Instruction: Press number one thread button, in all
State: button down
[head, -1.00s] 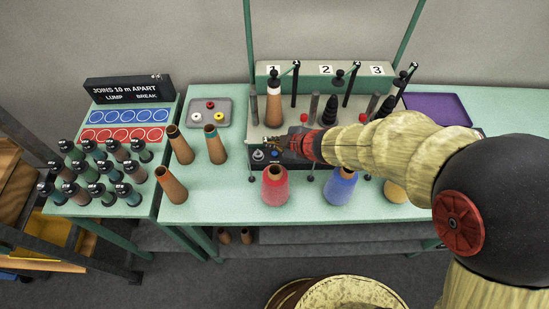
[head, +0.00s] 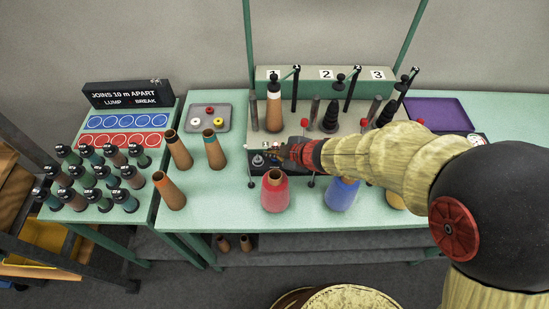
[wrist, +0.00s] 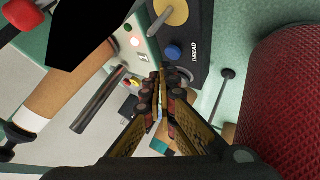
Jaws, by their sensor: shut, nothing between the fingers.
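The blue thread button (wrist: 172,52) shows in the wrist view on a dark panel, beside the white word THREAD. In the head view my gripper (head: 266,149) is over the front panel of the number one station, below the number 1 sign (head: 272,74). The gripper and arm partly cover the panel there, and I cannot make out the blue button in that view.
A red yarn cone (head: 275,192) stands just in front of the panel, and a blue cone (head: 341,193) to its right. A brown and white cone (head: 273,112) stands behind my gripper. Thin posts rise nearby. The table is clear between the red cone and the empty brown cones (head: 179,152).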

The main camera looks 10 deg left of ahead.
jog(key=shift+f, duration=0.15)
dwell(0.6)
jog(key=shift+f, duration=0.25)
jog(key=shift+f+b, duration=0.4)
jog(key=shift+b, duration=0.05)
dwell(0.6)
jog(key=shift+s+d+f, duration=0.2)
jog(key=shift+s+f, duration=0.05)
jog(key=shift+f, duration=0.35)
dwell(0.4)
jog(key=shift+r, duration=0.15)
jog(key=shift+r+p, duration=0.65)
jog(key=shift+p, duration=0.05)
jog(key=shift+w+a+r, duration=0.1)
jog(key=shift+a+r, duration=0.05)
jog(key=shift+r, duration=0.25)
